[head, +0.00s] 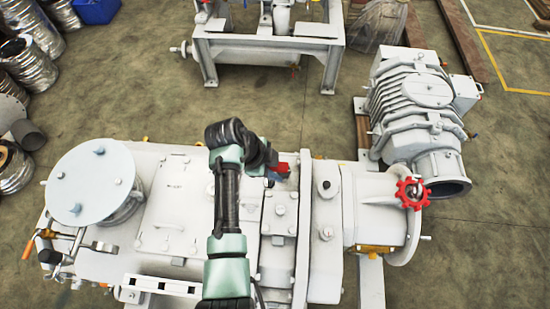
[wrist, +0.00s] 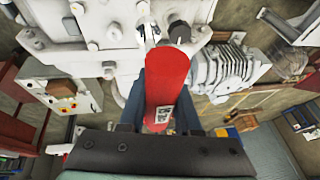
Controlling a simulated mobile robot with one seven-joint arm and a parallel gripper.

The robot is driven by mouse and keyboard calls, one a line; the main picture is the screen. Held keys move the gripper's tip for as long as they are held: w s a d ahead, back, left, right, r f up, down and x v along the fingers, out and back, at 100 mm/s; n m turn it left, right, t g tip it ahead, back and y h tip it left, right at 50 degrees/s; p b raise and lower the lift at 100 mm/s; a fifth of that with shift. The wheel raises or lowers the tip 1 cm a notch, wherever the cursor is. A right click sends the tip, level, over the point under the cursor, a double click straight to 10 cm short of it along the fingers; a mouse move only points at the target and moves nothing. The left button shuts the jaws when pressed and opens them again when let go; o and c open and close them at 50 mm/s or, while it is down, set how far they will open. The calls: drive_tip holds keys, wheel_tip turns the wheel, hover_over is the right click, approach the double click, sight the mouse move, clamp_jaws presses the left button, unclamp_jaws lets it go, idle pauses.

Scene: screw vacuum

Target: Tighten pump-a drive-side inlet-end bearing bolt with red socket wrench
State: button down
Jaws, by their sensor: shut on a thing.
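The red socket wrench (wrist: 168,80) fills the middle of the wrist view, with a label near its lower end. My gripper (wrist: 168,95) is shut on it, with one dark blue finger on each side. In the head view my gripper (head: 279,172) is mostly hidden behind my arm, with only a little of the red wrench (head: 284,166) showing at the far edge of the white pump (head: 180,206). In the wrist view the wrench points toward the white pump housing (wrist: 108,45). Its working end is unclear, and I cannot tell which bolt is the named one or whether they touch.
A red handwheel (head: 412,192) stands on the pump's right end. A finned white machine (head: 412,98) is beyond it. A white frame (head: 270,50) stands at the back, with clear floor (head: 130,80) to its left. Metal coils (head: 28,65) lie far left.

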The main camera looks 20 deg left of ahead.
drive_tip(key=shift+f, duration=0.15)
idle(0.4)
drive_tip(key=shift+f+b, duration=2.6)
drive_tip(key=shift+f, duration=0.05)
drive_tip(key=shift+f+b, duration=0.65)
